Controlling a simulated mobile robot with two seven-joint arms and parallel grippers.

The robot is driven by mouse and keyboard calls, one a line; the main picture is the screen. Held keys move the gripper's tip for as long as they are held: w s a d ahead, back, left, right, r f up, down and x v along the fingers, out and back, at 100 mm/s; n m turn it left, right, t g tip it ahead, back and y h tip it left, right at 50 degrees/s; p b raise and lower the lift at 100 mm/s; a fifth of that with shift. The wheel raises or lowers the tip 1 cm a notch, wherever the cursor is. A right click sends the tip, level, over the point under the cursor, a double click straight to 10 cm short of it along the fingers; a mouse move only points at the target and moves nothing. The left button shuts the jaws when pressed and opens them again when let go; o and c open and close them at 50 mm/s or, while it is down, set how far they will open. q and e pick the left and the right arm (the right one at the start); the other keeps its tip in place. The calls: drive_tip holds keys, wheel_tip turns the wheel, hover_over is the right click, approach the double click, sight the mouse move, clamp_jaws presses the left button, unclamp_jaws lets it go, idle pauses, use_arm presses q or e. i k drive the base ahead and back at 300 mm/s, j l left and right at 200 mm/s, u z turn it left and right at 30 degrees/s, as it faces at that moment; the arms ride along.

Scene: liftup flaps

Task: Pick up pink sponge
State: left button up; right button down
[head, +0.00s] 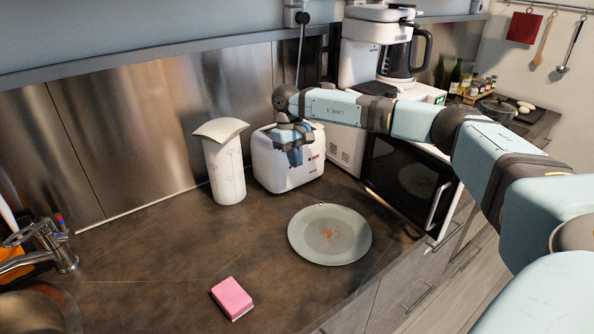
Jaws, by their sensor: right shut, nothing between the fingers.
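A pink sponge (232,297) with a pale underside lies flat on the dark countertop (150,262), near the front edge at the lower middle of the head view. My right arm comes in from the right. Its gripper (295,158) hangs in front of the white toaster, pointing down, well behind and above the sponge. The gripper is shut and holds nothing. My left gripper is not in the view.
A grey-green plate (329,234) with reddish crumbs lies right of the sponge. A white toaster (268,170) and a white canister (225,170) stand behind. A sink (38,309) and faucet (52,248) are at left. The counter around the sponge is clear.

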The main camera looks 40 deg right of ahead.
sight(233, 299)
drive_tip(key=k, duration=1)
